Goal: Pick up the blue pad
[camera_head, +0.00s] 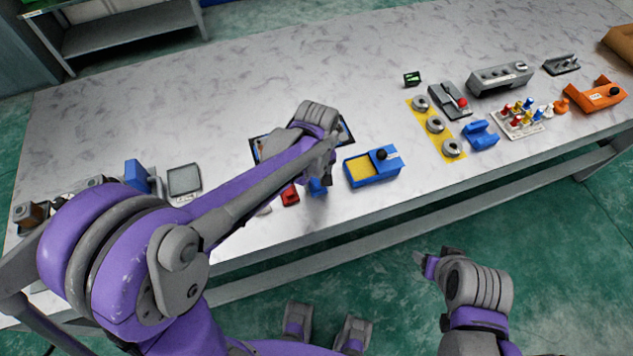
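A small blue piece (317,187), which looks like the blue pad, lies near the front edge of the table, just right of a small red piece (290,195). My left gripper (326,182) reaches across the table and points down right at the blue piece, partly covering it. I cannot tell whether its fingers touch the piece or how far apart they are. My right gripper (420,260) is off the table's front edge, above the green floor, away from the pieces. Its finger opening is not clear.
A blue box with a yellow top (360,172) stands close right of the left gripper. A dark-framed panel (256,148) lies partly hidden behind my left arm. A yellow strip with grey rings (435,125) and several parts fill the right side. The table's back middle (260,75) is clear.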

